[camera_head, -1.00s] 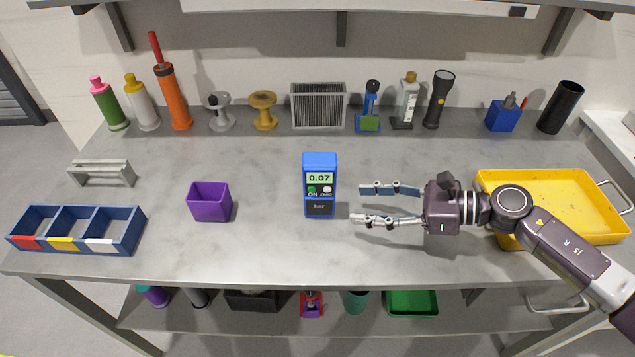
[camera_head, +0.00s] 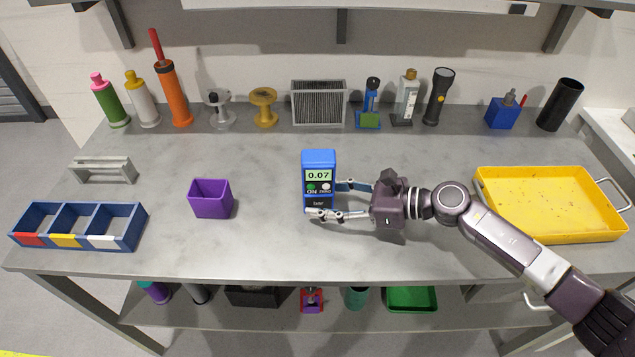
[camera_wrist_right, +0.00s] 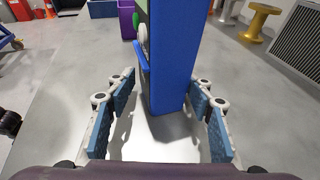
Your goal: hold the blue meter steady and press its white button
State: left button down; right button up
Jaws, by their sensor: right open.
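The blue meter (camera_head: 319,158) stands upright in the middle of the table. Its display reads 0.07, with a green button marked ON and a white button (camera_head: 326,187) on its front. My right gripper (camera_head: 336,199) is open at the meter's lower right. One finger is in front of the meter's base and the other is toward its back. In the right wrist view, the meter (camera_wrist_right: 172,60) rises between the two open fingers (camera_wrist_right: 160,112), with gaps visible on both sides. My left gripper is in no view.
A purple bin (camera_head: 210,199) and a blue three-part tray (camera_head: 130,235) are on the left. A yellow tray (camera_head: 550,236) is on the right. Several bottles, spools and tools line the back. The table around the meter is clear.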

jog(key=c, duration=0.8)
dwell(0.5)
dwell(0.5)
